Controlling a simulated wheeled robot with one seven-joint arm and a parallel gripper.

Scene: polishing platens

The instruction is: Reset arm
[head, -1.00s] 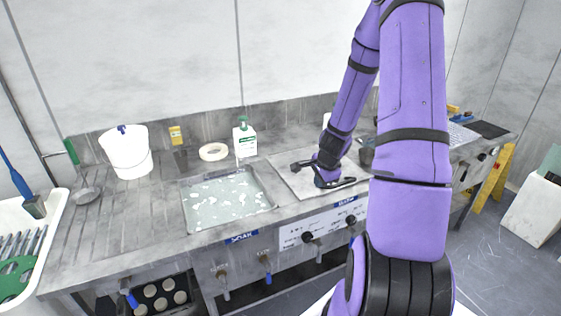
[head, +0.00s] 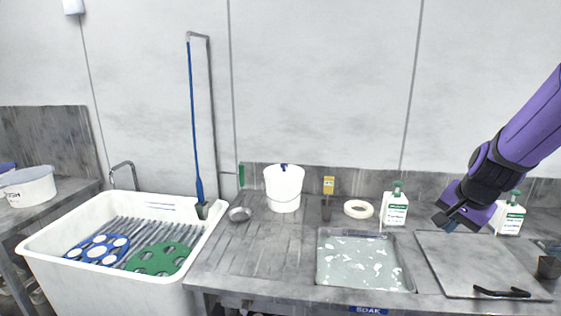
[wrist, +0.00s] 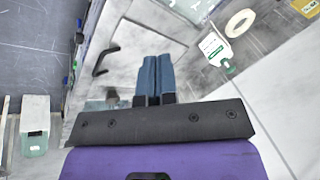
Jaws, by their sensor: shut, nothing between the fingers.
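My purple arm comes in from the right in the head view. My gripper (head: 447,224) is over the right part of the bench, above the left edge of a flat grey plate with a black handle (head: 458,265). In the wrist view, the two blue fingers of my gripper (wrist: 155,73) lie side by side, shut and empty. The black handle (wrist: 103,62) of the plate also shows there, to the left of the fingers. Part of the bench behind my gripper is hidden.
A water basin (head: 368,289) labelled SOAK is set in the bench. Behind it stand a white bucket (head: 284,186), a cream ring (head: 358,209) and white bottles with green tops (head: 395,211). A white sink (head: 60,240) at left holds a blue carrier (head: 98,250) and a green one (head: 160,259).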

